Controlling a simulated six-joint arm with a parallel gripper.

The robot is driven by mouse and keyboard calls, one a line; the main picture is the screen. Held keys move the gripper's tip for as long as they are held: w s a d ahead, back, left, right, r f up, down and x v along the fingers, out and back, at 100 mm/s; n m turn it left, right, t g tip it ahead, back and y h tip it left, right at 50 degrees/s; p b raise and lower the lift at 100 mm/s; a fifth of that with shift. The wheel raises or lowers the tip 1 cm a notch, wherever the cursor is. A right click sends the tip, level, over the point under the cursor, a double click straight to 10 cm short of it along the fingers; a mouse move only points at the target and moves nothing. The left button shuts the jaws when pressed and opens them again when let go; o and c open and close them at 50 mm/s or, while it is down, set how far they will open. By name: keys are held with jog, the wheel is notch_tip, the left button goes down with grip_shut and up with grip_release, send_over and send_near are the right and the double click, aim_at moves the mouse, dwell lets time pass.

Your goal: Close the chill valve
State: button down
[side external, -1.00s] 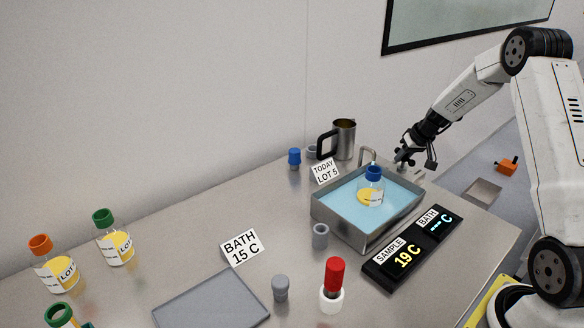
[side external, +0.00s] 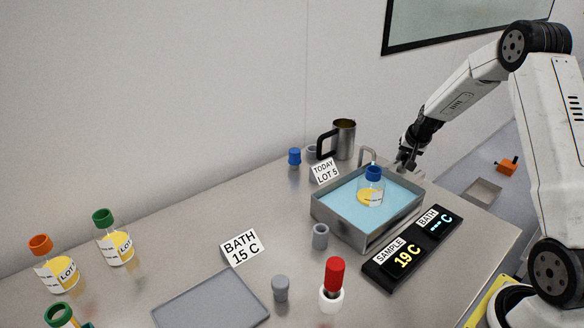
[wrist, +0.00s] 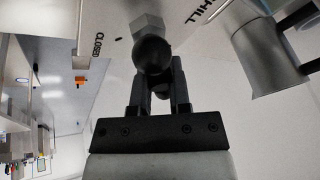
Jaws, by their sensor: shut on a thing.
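The chill valve's dark round knob (wrist: 152,52) shows in the wrist view, beside a pale hexagonal piece. My gripper (wrist: 160,78) is shut on this knob, its two fingers on either side. The word CLOSED (wrist: 97,45) is printed to the left of the knob, and part of the word CHILL (wrist: 208,12) shows to its right. In the side view my gripper (side external: 406,160) is at the back right corner of the water bath (side external: 345,228), beside the bent metal spout (side external: 367,155). The arm hides most of the valve there.
A blue-capped bottle (side external: 371,190) stands in the bath. A steel mug (side external: 343,140) is behind it. The display (side external: 411,248) in front reads sample 19 C, with dashes for the bath. A red-topped marker (side external: 334,280), grey tray (side external: 212,305) and capped bottles (side external: 114,242) are left.

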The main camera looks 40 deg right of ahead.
aim_at(404, 160)
jog(key=shift+m+g+h, duration=0.5)
jog(key=shift+m+h, duration=0.2)
jog(key=shift+m, duration=1.2)
jog(key=shift+s+m+g+h, duration=0.15)
jog(key=shift+m+g+h, duration=0.25)
jog(key=shift+m, duration=1.6)
jog(key=c, duration=0.6)
grip_release()
jog(key=shift+r+g, duration=0.1)
jog(key=shift+g, duration=0.2)
jog(key=shift+v, duration=3.85)
jog(key=shift+s+a, duration=0.1)
